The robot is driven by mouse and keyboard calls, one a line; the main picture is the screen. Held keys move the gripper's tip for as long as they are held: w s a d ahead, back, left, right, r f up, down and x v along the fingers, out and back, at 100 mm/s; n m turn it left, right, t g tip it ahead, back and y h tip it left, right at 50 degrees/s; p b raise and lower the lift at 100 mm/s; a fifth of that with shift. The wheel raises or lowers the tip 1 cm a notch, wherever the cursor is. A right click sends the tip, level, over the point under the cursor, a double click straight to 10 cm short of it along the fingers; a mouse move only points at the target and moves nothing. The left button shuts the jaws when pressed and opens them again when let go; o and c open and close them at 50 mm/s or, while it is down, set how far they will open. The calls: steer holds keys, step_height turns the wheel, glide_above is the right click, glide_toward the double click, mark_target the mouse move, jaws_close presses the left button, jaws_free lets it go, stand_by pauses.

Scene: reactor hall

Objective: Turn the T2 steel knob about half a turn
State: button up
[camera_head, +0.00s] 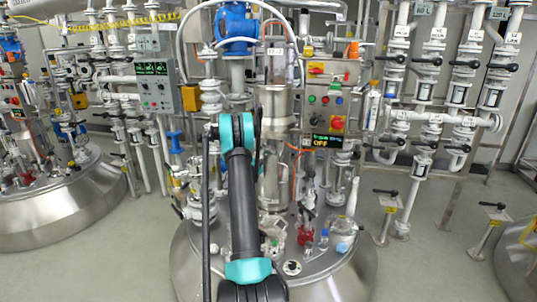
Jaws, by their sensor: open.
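I cannot make out a steel knob marked T2 in the head view. My dark arm with teal joints rises from the bottom centre in front of the steel reactor lid (330,262). It bends at a teal joint near the column. My gripper is not clearly visible; the arm hides the area behind it. Small fittings stand on the lid, including a red one (305,237) and a blue one (324,234). A tall steel column (275,105) stands behind the arm.
A control panel (325,98) with coloured buttons and a lit display (328,142) is right of the column. White valve pipes (400,115) stand farther right. Another steel vessel (65,200) is at the left. Grey floor (430,260) is open at the lower right.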

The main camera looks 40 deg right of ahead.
steer(key=c, duration=1)
steer(key=shift+m, duration=0.4)
steer(key=m+g, duration=0.1)
steer(key=m, duration=0.1)
steer(key=m+g+y, duration=0.1)
steer(key=m, duration=0.2)
steer(key=shift+y, duration=0.3)
steer(key=m+y, duration=0.1)
steer(key=m, duration=0.3)
steer(key=shift+m+y, duration=0.4)
steer(key=m+y, duration=0.2)
steer(key=m, duration=0.2)
steer(key=shift+s+t, duration=0.1)
steer(key=shift+t, duration=0.2)
steer(key=m+t+y, duration=0.1)
steer(key=m+y, duration=0.1)
steer(key=m, duration=0.1)
steer(key=shift+f+m, duration=0.1)
steer(key=shift+m, duration=0.3)
steer(key=shift+t, duration=0.3)
